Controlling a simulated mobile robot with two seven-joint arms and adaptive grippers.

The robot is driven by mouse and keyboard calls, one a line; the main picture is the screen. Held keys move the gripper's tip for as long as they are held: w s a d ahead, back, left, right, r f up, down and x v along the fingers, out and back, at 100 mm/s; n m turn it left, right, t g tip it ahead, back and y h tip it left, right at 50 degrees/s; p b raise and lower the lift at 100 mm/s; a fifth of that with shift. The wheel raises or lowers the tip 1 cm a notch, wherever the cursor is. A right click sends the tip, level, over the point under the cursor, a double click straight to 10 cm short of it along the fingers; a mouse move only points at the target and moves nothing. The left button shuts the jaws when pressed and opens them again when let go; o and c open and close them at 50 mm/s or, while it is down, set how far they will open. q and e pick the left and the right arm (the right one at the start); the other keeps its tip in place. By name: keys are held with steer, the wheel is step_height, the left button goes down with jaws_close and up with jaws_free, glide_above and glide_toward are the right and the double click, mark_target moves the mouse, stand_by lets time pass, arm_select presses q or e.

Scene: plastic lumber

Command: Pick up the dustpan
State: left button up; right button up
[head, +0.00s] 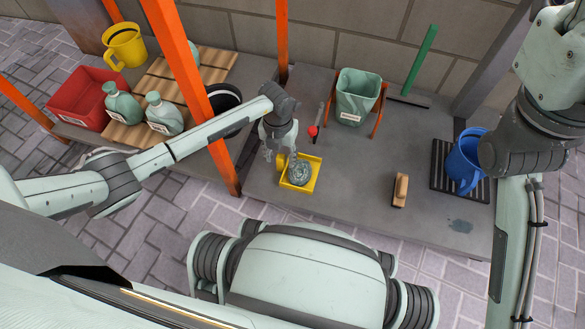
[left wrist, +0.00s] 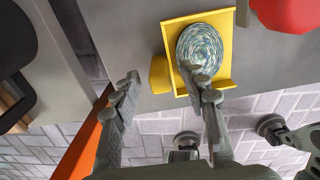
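The yellow dustpan (head: 312,178) lies on the grey platform near its front edge, with a round grey-blue swirled object (head: 299,172) in it. In the left wrist view the dustpan (left wrist: 228,62) shows its short yellow handle (left wrist: 158,75) pointing left, and the swirled object (left wrist: 200,48) lies in the pan. My left gripper (head: 278,152) is above the dustpan's handle side. In the left wrist view its fingers (left wrist: 166,88) are apart with nothing between them held; one overlaps the pan in the picture. My right arm is at the right; its gripper is not visible.
A green bin (head: 356,100), a wooden brush (head: 400,190), a blue jug (head: 464,162) on a black mat and a red-headed tool (head: 314,130) are on the platform. Orange posts (head: 195,85) stand left of it. Bare platform lies right of the dustpan.

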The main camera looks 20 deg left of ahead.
arm_select(q)
jaws_close()
steer(key=shift+r, duration=0.1)
stand_by(0.4)
